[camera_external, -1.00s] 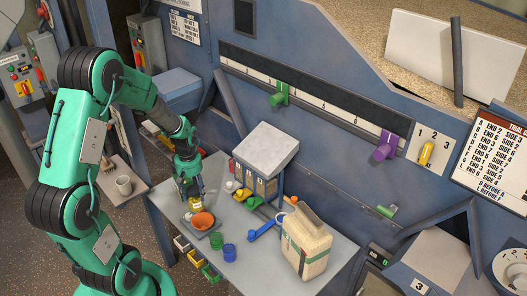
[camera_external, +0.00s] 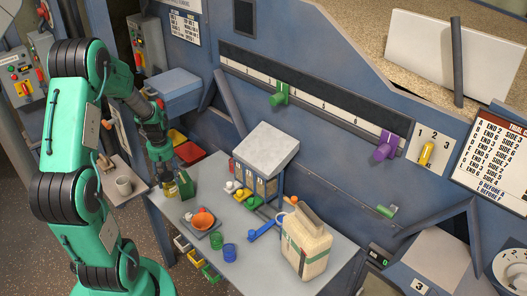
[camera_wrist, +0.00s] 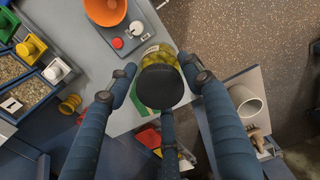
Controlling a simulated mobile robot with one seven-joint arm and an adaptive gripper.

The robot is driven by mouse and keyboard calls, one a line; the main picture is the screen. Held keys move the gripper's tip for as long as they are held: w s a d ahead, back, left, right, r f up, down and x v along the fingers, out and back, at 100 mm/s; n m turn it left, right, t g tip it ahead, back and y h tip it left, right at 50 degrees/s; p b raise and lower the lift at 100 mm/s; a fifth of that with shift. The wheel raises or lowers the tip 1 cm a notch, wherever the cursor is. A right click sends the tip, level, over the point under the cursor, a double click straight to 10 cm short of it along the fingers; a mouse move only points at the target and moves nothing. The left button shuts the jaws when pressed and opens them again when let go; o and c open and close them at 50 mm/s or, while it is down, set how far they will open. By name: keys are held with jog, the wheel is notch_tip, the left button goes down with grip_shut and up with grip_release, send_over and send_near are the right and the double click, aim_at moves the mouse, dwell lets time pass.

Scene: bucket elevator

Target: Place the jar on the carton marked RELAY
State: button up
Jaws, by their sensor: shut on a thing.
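My gripper (camera_external: 166,184) is shut on the jar (camera_external: 171,190), above the left end of the grey table. In the wrist view my gripper (camera_wrist: 158,72) has its fingers around the jar (camera_wrist: 160,80), which has a black lid and yellow-green contents. A green box (camera_external: 186,185) stands right beside the jar in the external view. Part of a green surface (camera_wrist: 145,91) shows beside and partly behind the jar in the wrist view. I cannot read RELAY on any carton, and I cannot tell whether the jar touches the green box.
An orange bowl (camera_external: 203,220) sits on a grey scale, with green (camera_external: 215,240) and blue (camera_external: 229,252) cups nearby. Red bins (camera_external: 188,153) lie behind my gripper. A mug (camera_external: 124,186) stands on a side shelf.

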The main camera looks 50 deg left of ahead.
jog(key=shift+w+a, duration=0.1)
jog(key=w+a+f, duration=0.1)
jog(key=w+a, duration=0.9)
jog(key=w, duration=0.1)
jog(key=shift+w+a+f, duration=0.25)
jog(key=shift+w+a, duration=0.1)
jog(key=shift+f, duration=1.75)
jog(key=shift+f+b, duration=0.15)
jog(key=shift+b, duration=0.15)
jog(key=o, duration=1.4)
